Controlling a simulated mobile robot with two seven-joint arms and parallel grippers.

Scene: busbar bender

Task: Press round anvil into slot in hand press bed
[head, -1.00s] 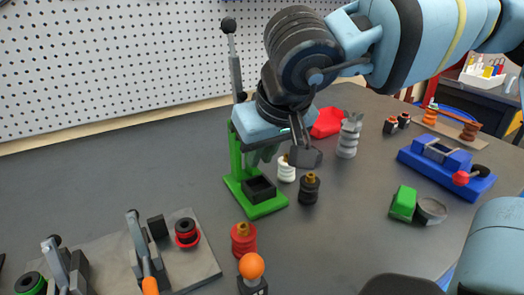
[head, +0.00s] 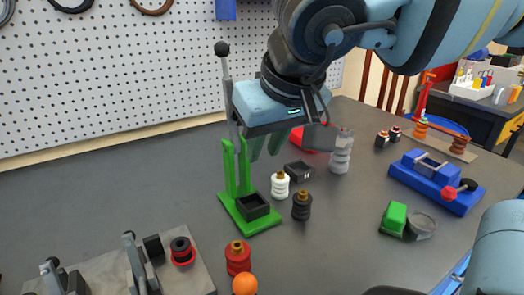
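The green hand press (head: 236,180) stands left of centre with its lever upright and a black ball on top. A black, square, open-topped bed block (head: 254,206) sits on its base. My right gripper (head: 266,153) hangs above and behind the bed, pointing down. Its two grey-green fingers look a little apart, with nothing visible between them. A small black block (head: 300,171) lies on the table right of the press; I cannot tell whether it is the round anvil. No other piece is clearly the anvil. My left gripper is out of view.
White (head: 280,185) and dark (head: 301,206) ribbed insulators stand close right of the press, a grey one (head: 341,155) behind. A red insulator (head: 238,258) stands in front. A clamp plate (head: 190,270) is front left, a blue vise (head: 436,180) right. The table's left is clear.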

